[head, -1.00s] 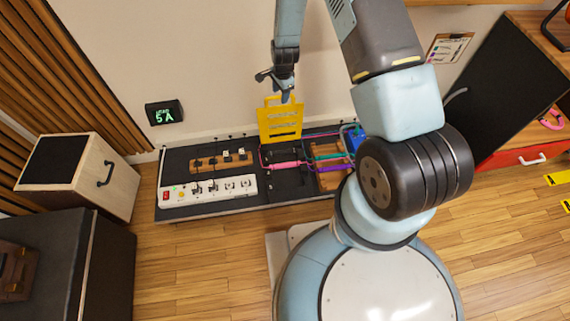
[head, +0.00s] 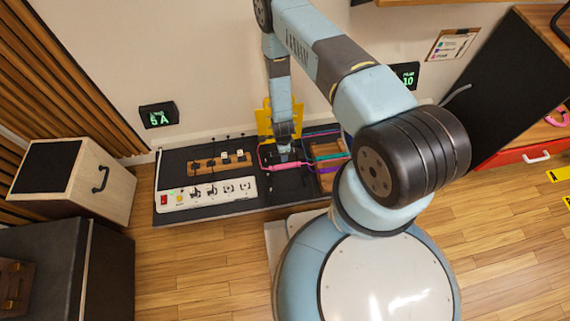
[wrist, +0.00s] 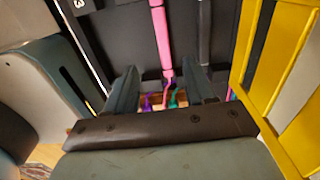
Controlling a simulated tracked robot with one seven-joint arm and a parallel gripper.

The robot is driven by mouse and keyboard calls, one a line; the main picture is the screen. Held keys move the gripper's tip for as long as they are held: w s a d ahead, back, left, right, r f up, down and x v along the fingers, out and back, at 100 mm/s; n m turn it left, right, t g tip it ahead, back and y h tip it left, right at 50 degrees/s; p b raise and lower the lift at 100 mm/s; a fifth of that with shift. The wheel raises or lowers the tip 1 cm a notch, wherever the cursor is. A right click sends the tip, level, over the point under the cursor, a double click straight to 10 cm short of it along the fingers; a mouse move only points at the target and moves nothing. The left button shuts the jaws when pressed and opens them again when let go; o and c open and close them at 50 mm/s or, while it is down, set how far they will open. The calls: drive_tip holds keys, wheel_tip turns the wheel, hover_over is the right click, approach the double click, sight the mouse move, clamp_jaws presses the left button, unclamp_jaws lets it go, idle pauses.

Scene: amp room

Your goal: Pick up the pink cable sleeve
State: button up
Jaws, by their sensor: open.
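The pink cable sleeve (head: 296,164) lies on the black mat (head: 235,205) along the wall, on a thin pink cable. In the wrist view the sleeve (wrist: 161,40) is a straight pink bar running up from between my fingertips. My gripper (head: 284,152) points down just over the sleeve in the head view and hides part of it. In the wrist view my gripper (wrist: 160,90) is open, with one finger on each side of the sleeve's line. No grip on the sleeve shows. I cannot tell the exact height gap.
A yellow slotted panel (head: 264,122) stands close behind my gripper; it fills the right of the wrist view (wrist: 270,60). A wooden tray (head: 326,178) with coloured cables is to the right. A white power strip (head: 206,192) and a wooden block strip (head: 205,165) are to the left.

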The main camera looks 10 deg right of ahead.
hover_over(284, 165)
drive_tip(key=f, duration=0.7)
drive_tip(key=shift+s+f, duration=0.1)
drive_tip(key=shift+s, duration=0.15)
drive_tip(key=shift+w+f, duration=0.15)
drive_tip(key=shift+f, duration=2.95)
clamp_jaws()
